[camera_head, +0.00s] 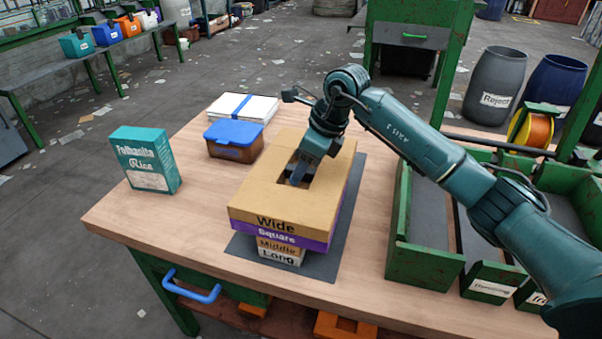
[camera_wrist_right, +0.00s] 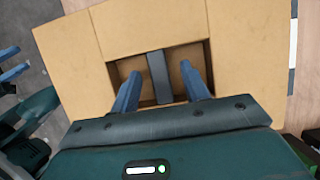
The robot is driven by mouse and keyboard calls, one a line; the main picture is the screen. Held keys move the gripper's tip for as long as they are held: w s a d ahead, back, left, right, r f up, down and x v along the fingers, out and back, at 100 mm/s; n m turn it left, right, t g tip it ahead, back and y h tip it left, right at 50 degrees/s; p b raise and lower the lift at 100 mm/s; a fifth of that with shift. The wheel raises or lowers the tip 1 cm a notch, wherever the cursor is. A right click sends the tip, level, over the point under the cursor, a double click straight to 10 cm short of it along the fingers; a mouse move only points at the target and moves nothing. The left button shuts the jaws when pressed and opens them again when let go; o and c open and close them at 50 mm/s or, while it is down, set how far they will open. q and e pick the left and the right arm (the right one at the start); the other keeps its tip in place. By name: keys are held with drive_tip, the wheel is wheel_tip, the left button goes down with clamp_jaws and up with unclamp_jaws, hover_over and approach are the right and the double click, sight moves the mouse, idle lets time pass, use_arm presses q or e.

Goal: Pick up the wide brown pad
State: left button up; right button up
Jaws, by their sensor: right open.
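The wide brown pad (camera_head: 263,196), labelled "Wide", lies flat on top of a stack on the table and has a rectangular recess in its middle. A dark bar (camera_wrist_right: 159,76) crosses the recess in the wrist view. My right gripper (camera_head: 297,174) points down at the recess. Its two blue fingers (camera_wrist_right: 162,88) are apart, one on each side of the bar, with nothing shut between them. I cannot tell whether they touch the bar. My left gripper is not in the head view; blue and teal parts at the wrist view's left edge look like it, but its jaws are unclear.
Under the pad are a purple "Square" piece (camera_head: 279,236) and the "Middle" and "Long" pieces, on a grey mat (camera_head: 324,266). Green bins (camera_head: 421,264) stand right.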

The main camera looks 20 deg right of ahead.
drive_tip(key=shift+f, duration=0.2)
drive_tip(key=shift+c, duration=0.5)
clamp_jaws()
